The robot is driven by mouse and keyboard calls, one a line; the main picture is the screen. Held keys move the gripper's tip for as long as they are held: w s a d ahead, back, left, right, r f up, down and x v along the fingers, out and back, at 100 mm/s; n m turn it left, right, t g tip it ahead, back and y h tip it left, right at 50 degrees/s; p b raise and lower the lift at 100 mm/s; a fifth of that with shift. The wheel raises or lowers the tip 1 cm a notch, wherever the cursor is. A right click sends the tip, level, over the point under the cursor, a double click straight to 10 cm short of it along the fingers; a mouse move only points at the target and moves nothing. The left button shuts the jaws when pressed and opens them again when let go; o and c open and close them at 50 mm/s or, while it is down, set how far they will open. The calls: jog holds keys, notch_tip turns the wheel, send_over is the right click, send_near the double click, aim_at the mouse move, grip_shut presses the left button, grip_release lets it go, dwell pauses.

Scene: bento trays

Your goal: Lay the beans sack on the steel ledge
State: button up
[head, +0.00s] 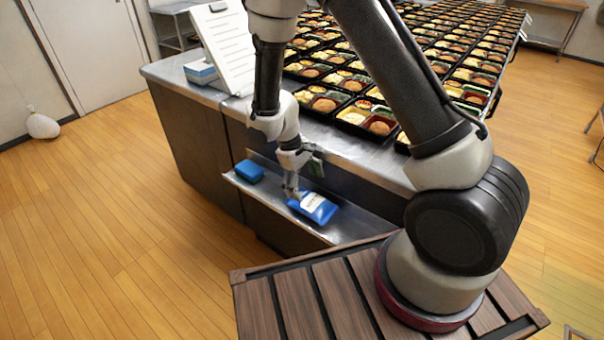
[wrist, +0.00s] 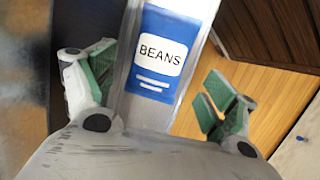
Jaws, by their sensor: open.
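The beans sack (head: 314,206) is blue with a white label and lies on the steel ledge (head: 345,225), along the side of the counter. In the wrist view the beans sack (wrist: 162,50) shows its "BEANS" label between my fingers. My gripper (head: 291,190) is just above the sack's left end in the head view. In the wrist view my gripper (wrist: 150,88) is open, with a green-padded finger on each side of the sack and a gap visible on the right.
The counter (head: 218,97) above holds many bento trays (head: 325,103), a white sheet stand (head: 224,45) and a small box (head: 201,72). A white sack (head: 42,126) sits by the wall. Wooden floor is free at left.

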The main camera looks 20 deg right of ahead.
jog(key=shift+v, duration=2.3)
jog(key=shift+s+d, duration=0.1)
jog(key=shift+s, duration=0.05)
